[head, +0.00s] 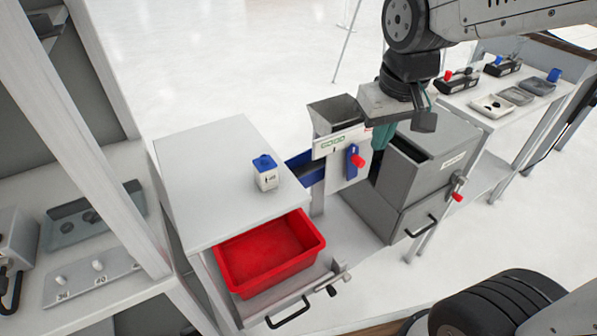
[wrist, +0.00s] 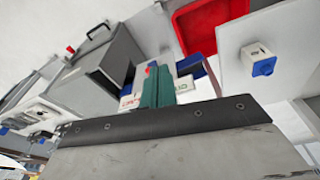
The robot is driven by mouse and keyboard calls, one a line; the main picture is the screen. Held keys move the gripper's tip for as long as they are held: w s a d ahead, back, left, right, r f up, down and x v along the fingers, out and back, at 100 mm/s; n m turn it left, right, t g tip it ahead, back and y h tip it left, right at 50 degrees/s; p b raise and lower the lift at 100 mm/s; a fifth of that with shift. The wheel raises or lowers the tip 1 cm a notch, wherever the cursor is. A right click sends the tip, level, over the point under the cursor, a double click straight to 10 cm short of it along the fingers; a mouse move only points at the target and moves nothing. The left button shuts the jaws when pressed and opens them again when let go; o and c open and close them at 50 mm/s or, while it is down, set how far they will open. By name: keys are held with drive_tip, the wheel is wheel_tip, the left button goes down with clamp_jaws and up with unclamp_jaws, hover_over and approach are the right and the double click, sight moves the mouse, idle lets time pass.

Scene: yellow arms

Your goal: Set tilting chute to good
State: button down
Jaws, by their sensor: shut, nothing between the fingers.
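The tilting chute has a grey hopper (head: 336,113) on top and a white sign (head: 336,143) with a green GOOD label. Red lettering at the sign's right end is partly hidden. Below is a blue lever plate (head: 351,160) with a red knob (head: 358,161). A blue trough (head: 303,168) runs left from the chute toward the white cabinet. My gripper (head: 381,146) has teal fingers, shut and empty, just right of the sign. In the wrist view the fingers (wrist: 158,80) overlap the sign, with the red knob (wrist: 152,68) near their tips; contact cannot be told.
Below is an open drawer with a red bin (head: 268,252). A grey box (head: 425,165) with a red-tipped latch (head: 457,197) stands right of the chute. Trays and small devices sit on a bench behind.

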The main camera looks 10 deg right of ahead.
drive_tip(key=w+a+f+n+t, duration=0.1)
drive_tip(key=w+a+f, duration=0.4)
drive_tip(key=w+f, duration=0.3)
drive_tip(key=w+a+f+n, duration=0.1)
drive_tip(key=w+a+f, duration=0.45)
drive_tip(key=w, duration=0.35)
drive_tip(key=shift+y, duration=0.3)
drive_tip(key=x, duration=1.3)
drive_tip(key=shift+s+d+f, duration=0.15)
drive_tip(key=shift+d+f, duration=0.1)
